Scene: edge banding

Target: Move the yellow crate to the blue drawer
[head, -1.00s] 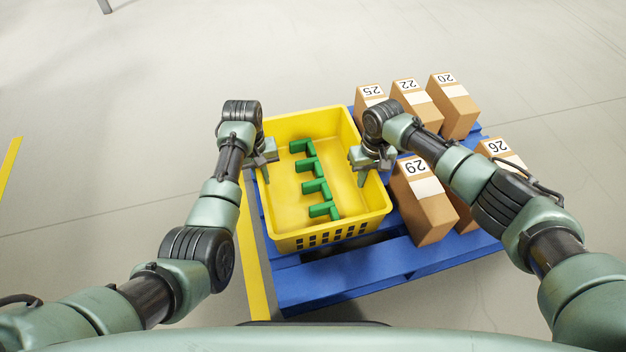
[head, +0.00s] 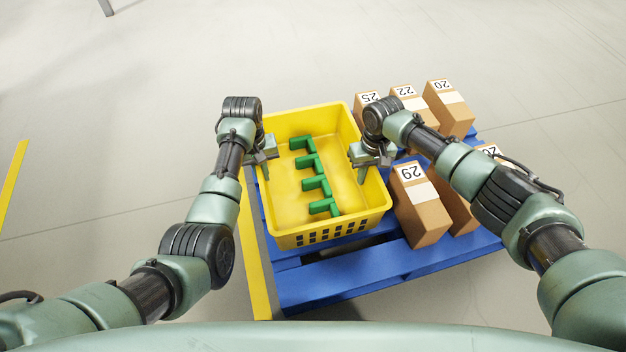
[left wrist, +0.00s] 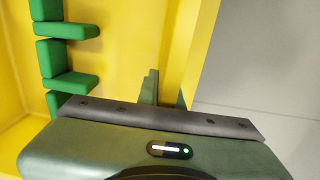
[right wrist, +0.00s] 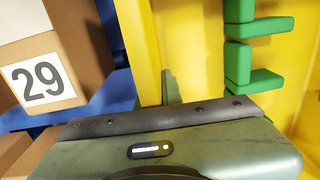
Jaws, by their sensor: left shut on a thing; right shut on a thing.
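The yellow crate (head: 290,208) is in the middle of the head view, over the left part of a blue pallet, with several green parts (head: 316,184) inside it. My left gripper (head: 265,166) is shut on the crate's left wall; the left wrist view shows that wall (left wrist: 185,50) between the fingers. My right gripper (head: 362,168) is shut on the crate's right wall, which also shows in the right wrist view (right wrist: 140,50). The crate looks level. I cannot tell whether it touches the pallet. No blue drawer is in view.
The blue pallet (head: 350,285) carries several numbered cardboard boxes right of the crate; box 29 (head: 425,215) stands close to its right wall. A yellow floor line (head: 254,265) runs along the pallet's left. Open floor (head: 110,130) lies left and beyond.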

